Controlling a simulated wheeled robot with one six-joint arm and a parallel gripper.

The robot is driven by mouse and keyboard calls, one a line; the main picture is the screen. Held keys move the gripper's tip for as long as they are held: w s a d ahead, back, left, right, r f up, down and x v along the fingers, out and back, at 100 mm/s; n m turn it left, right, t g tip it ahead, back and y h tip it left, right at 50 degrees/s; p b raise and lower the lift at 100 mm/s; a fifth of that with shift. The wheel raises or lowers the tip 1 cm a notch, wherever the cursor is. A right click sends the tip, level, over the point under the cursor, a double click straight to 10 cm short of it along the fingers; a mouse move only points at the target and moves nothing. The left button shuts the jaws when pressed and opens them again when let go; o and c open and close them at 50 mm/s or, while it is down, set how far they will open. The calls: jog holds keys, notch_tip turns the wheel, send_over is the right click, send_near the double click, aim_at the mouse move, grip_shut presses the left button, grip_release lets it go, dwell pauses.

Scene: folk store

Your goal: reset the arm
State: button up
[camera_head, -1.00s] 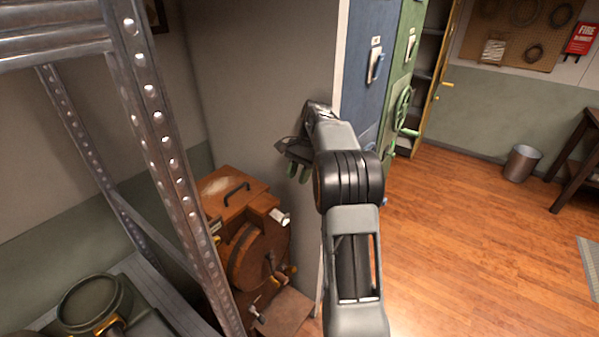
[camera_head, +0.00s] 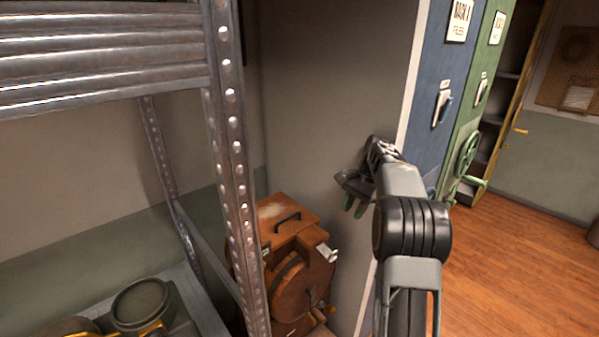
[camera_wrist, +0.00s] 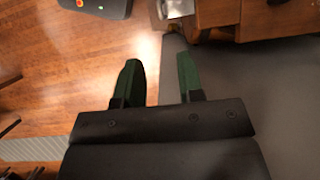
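My gripper (camera_head: 353,206) hangs at the end of my bent arm, in front of the grey wall panel and left of the blue cabinet in the head view. In the wrist view my gripper (camera_wrist: 160,82) shows two green fingers set apart with nothing between them. Bare wood floor and the edge of a grey surface lie beyond the fingers.
A metal shelf rack (camera_head: 232,150) stands close on the left, with a dark round device (camera_head: 142,303) on it. Blue (camera_head: 440,75) and green (camera_head: 490,60) cabinets stand to the right. Floor (camera_head: 500,275) at right is clear.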

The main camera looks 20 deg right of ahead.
notch_tip(320, 180, down, 5)
jog(key=s+n+h, duration=0.1)
jog(key=s+n, duration=0.1)
jog(key=n, duration=0.1)
jog(key=s+a+r+n+t+h, duration=0.1)
jog(key=s+a+n+t, duration=0.1)
jog(key=s+a, duration=0.3)
jog(key=s+a+r+n+t+h, duration=0.1)
jog(key=s+a+r+n+t, duration=0.1)
jog(key=s+a+n, duration=0.2)
jog(key=s+a+r+n+t+h, duration=0.1)
jog(key=s+a+n+t, duration=0.1)
jog(key=s+a+n, duration=0.2)
jog(key=s+a, duration=0.3)
jog(key=s, duration=0.4)
jog(key=shift+s+a+r, duration=0.2)
jog(key=shift+a+r, duration=0.05)
jog(key=shift+r, duration=0.1)
jog(key=shift+o, duration=0.3)
jog(key=shift+d, duration=0.15)
